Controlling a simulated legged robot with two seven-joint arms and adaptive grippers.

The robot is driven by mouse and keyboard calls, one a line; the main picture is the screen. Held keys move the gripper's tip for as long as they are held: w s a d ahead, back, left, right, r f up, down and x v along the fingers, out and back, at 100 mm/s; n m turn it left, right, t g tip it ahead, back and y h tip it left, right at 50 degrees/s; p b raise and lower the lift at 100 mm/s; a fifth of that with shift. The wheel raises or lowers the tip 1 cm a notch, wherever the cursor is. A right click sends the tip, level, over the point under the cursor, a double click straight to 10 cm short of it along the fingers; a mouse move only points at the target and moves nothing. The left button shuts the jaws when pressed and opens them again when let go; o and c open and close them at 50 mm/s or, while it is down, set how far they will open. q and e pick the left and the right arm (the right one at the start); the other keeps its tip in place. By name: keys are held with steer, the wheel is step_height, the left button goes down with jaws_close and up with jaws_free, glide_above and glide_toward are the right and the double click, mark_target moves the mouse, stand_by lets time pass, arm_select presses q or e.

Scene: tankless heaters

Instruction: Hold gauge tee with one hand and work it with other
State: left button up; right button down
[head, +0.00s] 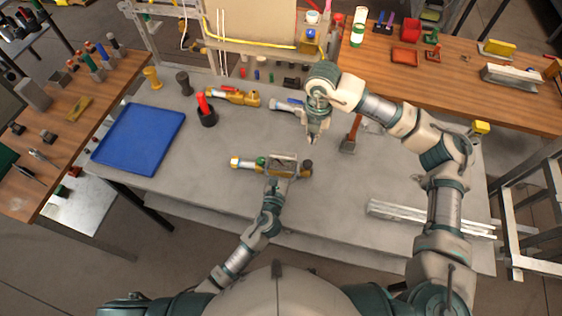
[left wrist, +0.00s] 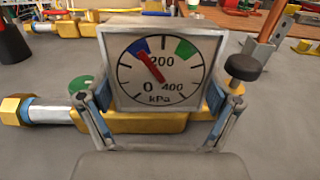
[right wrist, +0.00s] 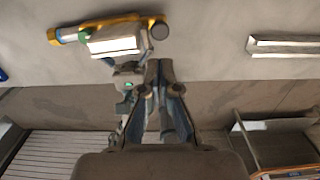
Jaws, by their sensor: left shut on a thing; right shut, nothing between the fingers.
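The gauge tee (head: 262,164) is a brass pipe piece with a square gauge box, lying level near the middle of the grey bench. In the left wrist view its dial (left wrist: 160,70) reads in kPa, and the red needle points up-left toward the blue band. A black knob (left wrist: 243,68) stands at its right, and a green round part (left wrist: 82,86) at its left. My left gripper (head: 276,181) is shut on the gauge tee, one finger on each side of the gauge box. My right gripper (head: 313,140) is shut and empty, above the bench beyond the tee's right end.
A blue tray (head: 138,138) lies at the left. A black cup with a red handle (head: 206,110) and another brass fitting (head: 234,96) stand behind the tee. Metal bars (head: 420,216) lie at the front right.

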mark_target(308, 163)
step_height(308, 163, up, 2)
steer(key=shift+s+a+r, duration=0.1)
steer(key=shift+r, duration=0.05)
stand_by(0.4)
step_height(308, 163, down, 14)
steer(key=shift+f, duration=0.1)
stand_by(0.5)
